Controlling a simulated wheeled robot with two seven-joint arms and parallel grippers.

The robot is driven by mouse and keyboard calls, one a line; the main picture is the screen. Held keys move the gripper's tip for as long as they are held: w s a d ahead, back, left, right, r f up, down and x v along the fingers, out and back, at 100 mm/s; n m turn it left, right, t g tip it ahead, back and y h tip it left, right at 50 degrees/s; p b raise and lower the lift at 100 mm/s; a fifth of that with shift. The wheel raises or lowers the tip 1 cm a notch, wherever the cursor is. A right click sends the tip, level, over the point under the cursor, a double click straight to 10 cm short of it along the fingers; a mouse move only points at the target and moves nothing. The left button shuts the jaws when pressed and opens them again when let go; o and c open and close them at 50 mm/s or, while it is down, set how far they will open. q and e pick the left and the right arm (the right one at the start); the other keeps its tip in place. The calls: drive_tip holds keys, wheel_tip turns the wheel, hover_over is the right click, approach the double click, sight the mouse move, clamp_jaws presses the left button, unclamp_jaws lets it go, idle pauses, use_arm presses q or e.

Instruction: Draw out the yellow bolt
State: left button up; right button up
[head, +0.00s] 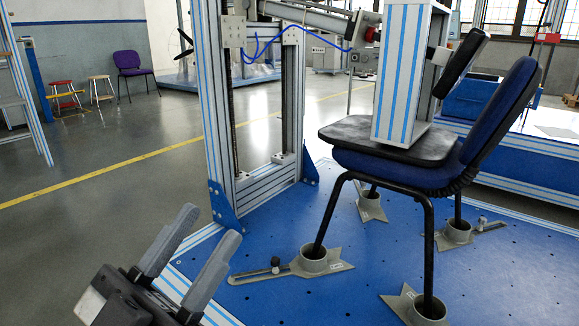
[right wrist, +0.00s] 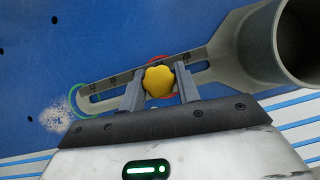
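The yellow bolt (right wrist: 159,81) has a lobed knob head and sits at the slotted arm of a grey foot bracket (right wrist: 232,58). A red ring shows partly around it. My right gripper (right wrist: 160,78) has one finger on each side of the knob, both appearing to touch it; the bolt's shank is hidden. A green ring (right wrist: 76,96) marks the slot's left end. In the head view, my left gripper (head: 212,222) is open and empty at lower left, short of the blue platform. My right gripper and the yellow bolt do not show there.
A blue chair (head: 420,170) stands on the blue platform (head: 300,215), its legs in grey cup brackets (head: 315,262). A striped metal frame (head: 222,120) rises behind. A striped block (head: 405,80) rests on the seat.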

drive_tip(key=shift+r, duration=0.2)
drive_tip(key=shift+c, duration=0.3)
drive_tip(key=shift+r+p, duration=2.45)
drive_tip(key=shift+p, duration=0.45)
wheel_tip(320, 180, up, 4)
drive_tip(key=p, duration=0.4)
drive_tip(key=shift+p, duration=0.3)
